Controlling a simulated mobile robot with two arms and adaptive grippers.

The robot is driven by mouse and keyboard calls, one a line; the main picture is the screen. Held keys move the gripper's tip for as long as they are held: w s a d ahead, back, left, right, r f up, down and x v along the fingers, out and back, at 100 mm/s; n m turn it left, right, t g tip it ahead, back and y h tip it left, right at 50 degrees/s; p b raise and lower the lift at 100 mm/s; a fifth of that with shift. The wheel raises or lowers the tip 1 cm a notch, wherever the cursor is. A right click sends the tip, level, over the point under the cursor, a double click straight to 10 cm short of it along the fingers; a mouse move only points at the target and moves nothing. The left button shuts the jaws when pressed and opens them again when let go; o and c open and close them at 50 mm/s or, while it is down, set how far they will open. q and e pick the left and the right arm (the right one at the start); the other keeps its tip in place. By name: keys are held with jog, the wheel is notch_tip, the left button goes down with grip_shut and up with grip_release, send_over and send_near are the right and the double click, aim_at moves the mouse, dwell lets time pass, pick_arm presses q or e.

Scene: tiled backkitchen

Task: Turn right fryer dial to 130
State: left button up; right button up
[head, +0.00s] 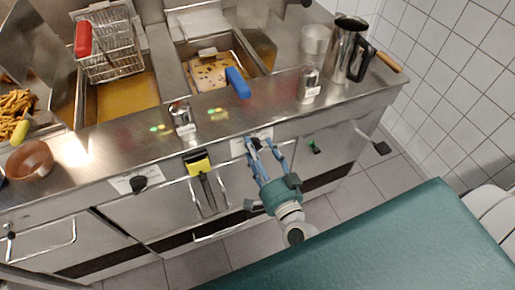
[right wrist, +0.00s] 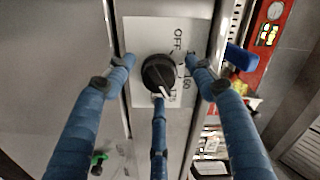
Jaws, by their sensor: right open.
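The right fryer dial is a black round knob (right wrist: 158,72) on a white label plate (right wrist: 145,30) in the right wrist view. Its white pointer mark faces the lower right in that picture. "OFF" and some numbers are printed on the plate, partly hidden by a finger. My right gripper (right wrist: 162,78) is open, its blue fingers spread around the knob, with one finger below it; I cannot tell whether any touches. In the head view my right gripper (head: 257,150) is at the front panel below the right fryer, hiding the dial. My left gripper is not in view.
The left dial (head: 139,184) is on the same panel. A yellow-headed tool (head: 197,163) hangs between. A metal jug (head: 347,50) and shakers (head: 309,85) stand on the counter. A green surface (head: 370,250) lies in the foreground.

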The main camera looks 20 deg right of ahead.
jog(key=shift+c, duration=0.2)
jog(key=c, duration=1.1)
jog(key=shift+r, duration=0.1)
